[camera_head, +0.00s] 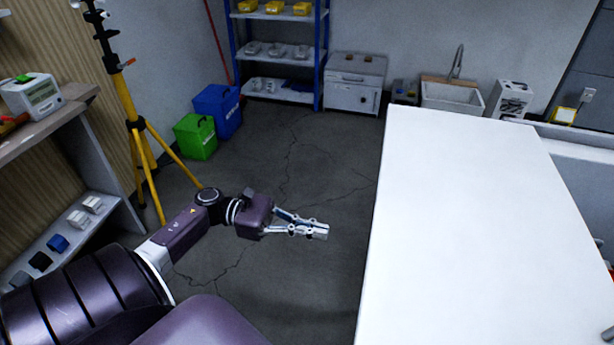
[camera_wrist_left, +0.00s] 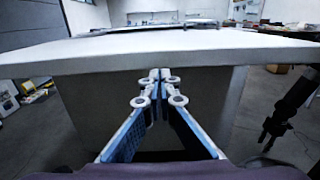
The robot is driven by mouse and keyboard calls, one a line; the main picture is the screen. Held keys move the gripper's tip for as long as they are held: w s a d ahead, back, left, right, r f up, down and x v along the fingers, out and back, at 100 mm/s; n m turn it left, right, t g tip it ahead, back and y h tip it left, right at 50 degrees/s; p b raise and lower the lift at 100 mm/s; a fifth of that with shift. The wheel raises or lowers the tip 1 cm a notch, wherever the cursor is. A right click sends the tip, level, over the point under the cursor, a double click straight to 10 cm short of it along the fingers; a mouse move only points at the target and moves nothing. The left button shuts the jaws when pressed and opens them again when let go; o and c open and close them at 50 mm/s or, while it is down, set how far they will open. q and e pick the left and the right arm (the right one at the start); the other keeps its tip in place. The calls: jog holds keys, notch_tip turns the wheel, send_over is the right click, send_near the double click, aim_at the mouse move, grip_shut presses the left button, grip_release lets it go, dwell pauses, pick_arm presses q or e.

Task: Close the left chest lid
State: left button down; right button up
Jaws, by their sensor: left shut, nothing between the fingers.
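A large plain white slab (camera_head: 470,220) fills the right of the head view. No label on it reads "left chest lid", and I cannot tell for sure whether it is a lid or a tabletop. In the left wrist view a pale slab edge (camera_wrist_left: 90,58) lies across the picture above a grey body (camera_wrist_left: 215,95). My left gripper (camera_head: 325,231) is shut and empty, over the floor to the left of the slab and apart from it in the head view. Its closed fingers (camera_wrist_left: 158,85) point toward the slab's edge in the wrist view. My right gripper is not clearly seen.
A yellow tripod (camera_head: 133,125), a green bin (camera_head: 196,137) and a blue bin (camera_head: 217,110) stand at left. A shelf rack (camera_head: 280,52), a white cabinet (camera_head: 352,95) and a sink (camera_head: 453,97) line the back. The floor (camera_head: 310,160) between is clear.

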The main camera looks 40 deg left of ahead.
pick_arm(q)
jog(key=p+x, duration=0.3)
jog(key=x, duration=0.6)
pick_arm(e)
jog(key=r, duration=0.1)
jog(key=w+a+r, duration=0.1)
jog(key=r, duration=0.1)
jog(key=shift+w+a+r, duration=0.15)
jog(key=shift+w+r, duration=0.1)
jog(key=shift+r, duration=0.1)
pick_arm(q)
jog(key=shift+a, duration=0.1)
pick_arm(e)
jog(key=shift+s+d, duration=0.1)
jog(key=shift+d, duration=0.1)
